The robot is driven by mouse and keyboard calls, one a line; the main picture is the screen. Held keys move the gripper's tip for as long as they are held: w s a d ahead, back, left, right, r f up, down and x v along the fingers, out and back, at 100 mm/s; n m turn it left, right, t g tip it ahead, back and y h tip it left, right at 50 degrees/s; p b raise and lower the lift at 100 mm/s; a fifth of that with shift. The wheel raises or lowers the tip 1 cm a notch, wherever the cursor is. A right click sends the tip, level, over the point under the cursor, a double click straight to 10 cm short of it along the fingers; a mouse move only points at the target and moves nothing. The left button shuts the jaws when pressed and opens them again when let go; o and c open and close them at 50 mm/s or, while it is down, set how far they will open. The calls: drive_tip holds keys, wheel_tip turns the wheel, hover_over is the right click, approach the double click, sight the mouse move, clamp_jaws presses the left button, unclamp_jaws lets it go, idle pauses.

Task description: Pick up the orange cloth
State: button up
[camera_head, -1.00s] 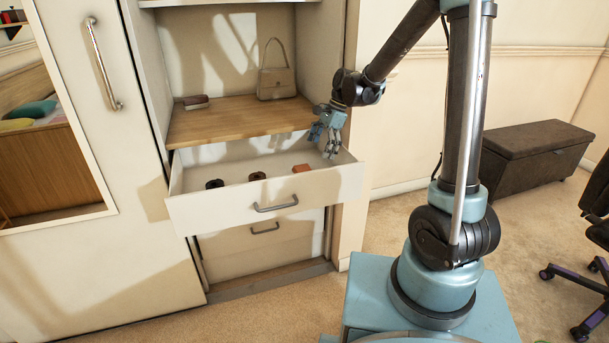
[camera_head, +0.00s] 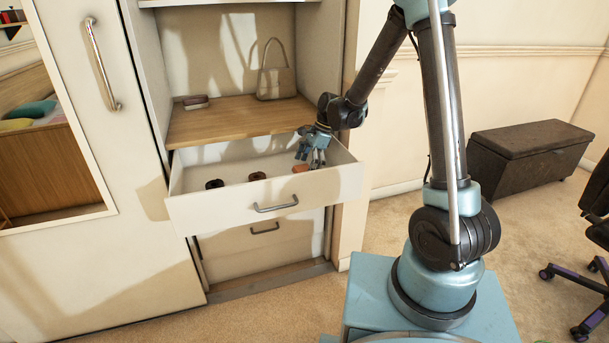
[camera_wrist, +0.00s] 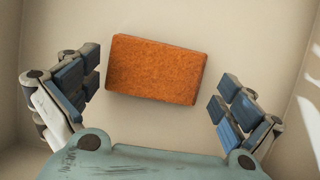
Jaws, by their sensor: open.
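The orange cloth (camera_wrist: 156,69) is a flat, folded rectangle lying on the drawer floor, slightly tilted in the wrist view. In the head view the cloth (camera_head: 301,169) shows small at the right part of the open drawer, partly hidden by my fingers. My gripper (camera_head: 311,160) points down into the drawer, over the cloth. In the wrist view my gripper (camera_wrist: 160,100) is open, with one finger to the left of the cloth and one to the right. Both fingers look apart from it, and nothing is held.
The open drawer (camera_head: 262,211) holds two dark rolled items (camera_head: 257,176) left of the cloth. Drawer walls stand close around my gripper.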

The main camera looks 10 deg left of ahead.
sight(306, 169)
drive_tip(key=shift+s+a+f, duration=0.1)
drive_tip(key=shift+a+f, duration=0.05)
drive_tip(key=shift+f, duration=0.25)
drive_tip(key=c, duration=0.8)
drive_tip(key=shift+o, duration=0.2)
wheel_tip(306, 169, up, 10)
